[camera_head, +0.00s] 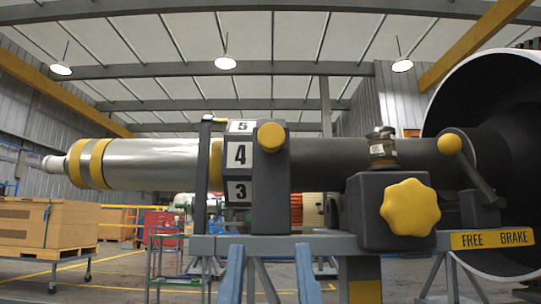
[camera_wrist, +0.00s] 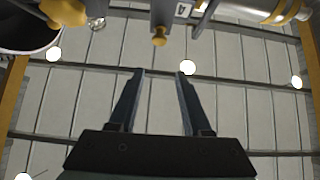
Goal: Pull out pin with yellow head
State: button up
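The pin with a yellow head (camera_head: 271,137) sits in the dark upright block beside the 5-4-3 number plate. Its shaft is hidden. The yellow head also shows in the wrist view (camera_wrist: 159,37), upside down at the top middle. My gripper (camera_wrist: 160,74) is open and empty, its two fingers apart. In the wrist view the yellow head lies beyond the fingertips, roughly centred between them. In the head view the blue fingers of my gripper (camera_head: 270,247) rise from the bottom edge, below the yellow head and on either side of it.
A yellow star knob (camera_head: 410,207) and a yellow-ball lever (camera_head: 449,143) by the FREE/BRAKE label (camera_head: 492,239) are to the right. A grey shaft (camera_head: 150,163) extends left. The grey stand beam (camera_head: 325,243) runs behind the fingertips.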

jog(key=o, duration=0.4)
jog(key=w+r+g+p, duration=0.1)
jog(key=w+r+p, duration=0.1)
jog(key=p, duration=0.5)
jog(key=w+r+g+p, duration=0.1)
jog(key=w+r+p, duration=0.2)
jog(key=p, duration=0.5)
jog(key=w+r+n+g+p, duration=0.1)
jog(key=w+r+p, duration=0.2)
jog(key=p, duration=0.5)
jog(key=shift+w+a+r, duration=0.1)
jog(key=shift+a+r, duration=0.1)
jog(key=shift+r, duration=0.55)
jog(key=n+g+p, duration=0.1)
jog(key=g+p, duration=0.3)
jog(key=p, duration=2.4)
send_near(271, 134)
jog(key=w, duration=0.3)
jog(key=s+r+g+p, duration=0.2)
jog(key=s+p, duration=0.3)
jog(key=p, duration=0.9)
jog(key=shift+n, duration=0.3)
jog(key=w+p, duration=0.1)
jog(key=w, duration=1.1)
jog(key=shift+w+f, duration=0.15)
jog(key=shift+w, duration=0.15)
grip_shut()
